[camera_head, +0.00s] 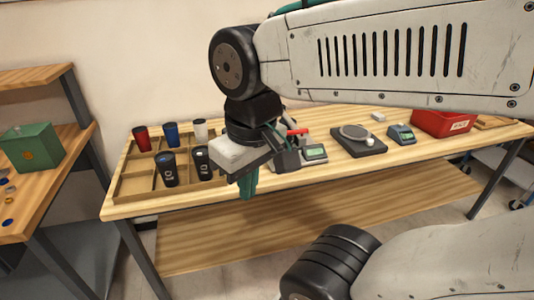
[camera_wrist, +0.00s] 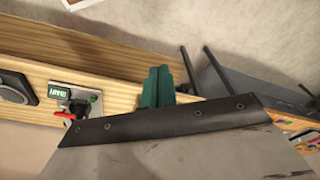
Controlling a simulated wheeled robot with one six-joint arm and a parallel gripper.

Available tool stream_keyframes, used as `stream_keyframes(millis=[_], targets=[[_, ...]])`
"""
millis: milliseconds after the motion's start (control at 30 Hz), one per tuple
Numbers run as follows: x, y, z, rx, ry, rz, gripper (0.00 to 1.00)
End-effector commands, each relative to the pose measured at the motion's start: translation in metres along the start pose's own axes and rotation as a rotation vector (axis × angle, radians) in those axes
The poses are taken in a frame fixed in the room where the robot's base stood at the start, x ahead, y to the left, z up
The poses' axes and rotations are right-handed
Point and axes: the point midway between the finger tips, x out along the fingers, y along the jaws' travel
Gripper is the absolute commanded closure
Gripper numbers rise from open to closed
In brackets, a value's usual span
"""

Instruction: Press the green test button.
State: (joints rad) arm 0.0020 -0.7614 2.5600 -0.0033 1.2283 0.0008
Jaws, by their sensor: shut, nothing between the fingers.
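My gripper (camera_head: 248,184) has green fingers, which are shut with nothing between them. In the head view it hangs in front of the table's front edge, pointing down. The shut fingers also show in the wrist view (camera_wrist: 157,88). A small machine with a lit green display (camera_head: 314,152) and a red lever (camera_head: 297,131) is on the table just right of my gripper. My gripper hides part of it in the head view. In the wrist view the machine (camera_wrist: 74,100) is left of the fingers and apart from them. A small green spot on it may be the test button (camera_wrist: 93,98).
A wooden tray (camera_head: 119,190) with several cups is left of my gripper. A black plate with a round disc (camera_head: 357,138), a small blue device with a display (camera_head: 401,134) and a red bin (camera_head: 440,123) stand to the right. A green box (camera_head: 32,147) sits on the left bench.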

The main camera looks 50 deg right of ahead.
Motion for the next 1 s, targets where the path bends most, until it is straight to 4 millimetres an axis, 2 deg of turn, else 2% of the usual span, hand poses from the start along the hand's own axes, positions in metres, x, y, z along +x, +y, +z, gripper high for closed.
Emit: stream_keyframes(millis=[233, 333, 467, 567, 600, 667, 700, 767, 800, 867, 900, 1000], targets=[[0.0, 0.0, -0.001, -0.001, 0.001, -0.001, 1.0], [0.002, 0.0, -0.011, -0.008, 0.015, -0.016, 1.0], [0.01, 0.0, -0.054, -0.043, 0.084, -0.065, 1.0], [0.022, 0.016, -0.108, -0.067, 0.189, -0.096, 1.0], [0.028, 0.027, -0.132, -0.071, 0.237, -0.098, 1.0], [0.038, 0.049, -0.166, -0.073, 0.312, -0.083, 1.0], [0.046, 0.067, -0.186, -0.07, 0.359, -0.062, 1.0], [0.058, 0.098, -0.213, -0.063, 0.42, -0.016, 1.0], [0.066, 0.121, -0.229, -0.054, 0.456, 0.022, 1.0], [0.08, 0.157, -0.246, -0.041, 0.495, 0.09, 1.0], [0.089, 0.182, -0.255, -0.031, 0.513, 0.14, 1.0], [0.113, 0.245, -0.264, -0.003, 0.528, 0.273, 1.0]])
